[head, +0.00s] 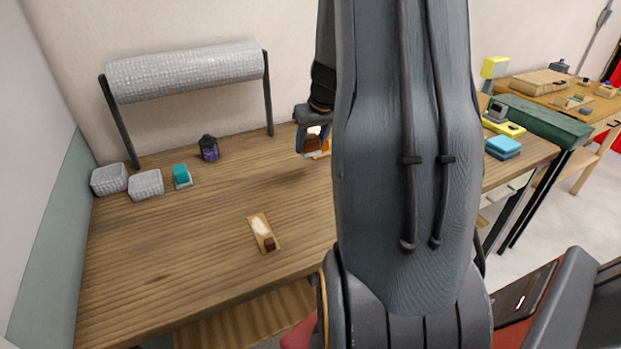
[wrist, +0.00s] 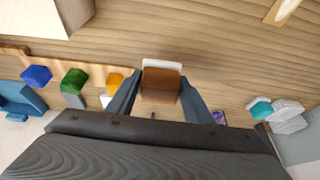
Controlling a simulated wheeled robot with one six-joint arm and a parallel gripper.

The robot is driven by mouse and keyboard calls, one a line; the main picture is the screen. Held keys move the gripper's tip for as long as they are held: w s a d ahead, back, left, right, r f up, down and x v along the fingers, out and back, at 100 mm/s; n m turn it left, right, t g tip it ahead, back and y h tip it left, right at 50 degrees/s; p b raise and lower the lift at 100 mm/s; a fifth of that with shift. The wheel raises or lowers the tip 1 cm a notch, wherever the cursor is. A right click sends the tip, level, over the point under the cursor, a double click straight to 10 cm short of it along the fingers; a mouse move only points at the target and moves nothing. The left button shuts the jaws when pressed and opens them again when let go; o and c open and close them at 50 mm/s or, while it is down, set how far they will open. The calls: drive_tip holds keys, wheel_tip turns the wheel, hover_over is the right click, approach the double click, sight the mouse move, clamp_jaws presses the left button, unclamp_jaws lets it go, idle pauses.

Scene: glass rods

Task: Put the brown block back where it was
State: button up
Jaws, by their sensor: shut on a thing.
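My gripper (head: 313,140) is shut on a brown block (wrist: 160,86), raised in front of the wall at the back of the wooden table. In the wrist view the block sits between my two fingers (wrist: 158,100). A white patch shows at the block's upper edge there; I cannot tell whether it belongs to the block. The block is partly visible in the head view (head: 312,142). A small light-wood board (head: 254,222) lies on the table, bearing a white oval and a small dark brown piece (head: 270,243) at its near end.
In the wrist view, blue (wrist: 37,75), green (wrist: 74,80) and orange (wrist: 115,83) pieces lie left. The table's front left is clear.

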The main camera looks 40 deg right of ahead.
sight(313, 152)
wheel_tip(313, 152, down, 5)
drive_tip(key=shift+d+f, duration=0.15)
drive_tip(key=shift+f+b, duration=0.6)
drive_tip(key=shift+f, duration=1.7)
drive_tip(key=shift+f, duration=0.15)
drive_tip(key=o, duration=1)
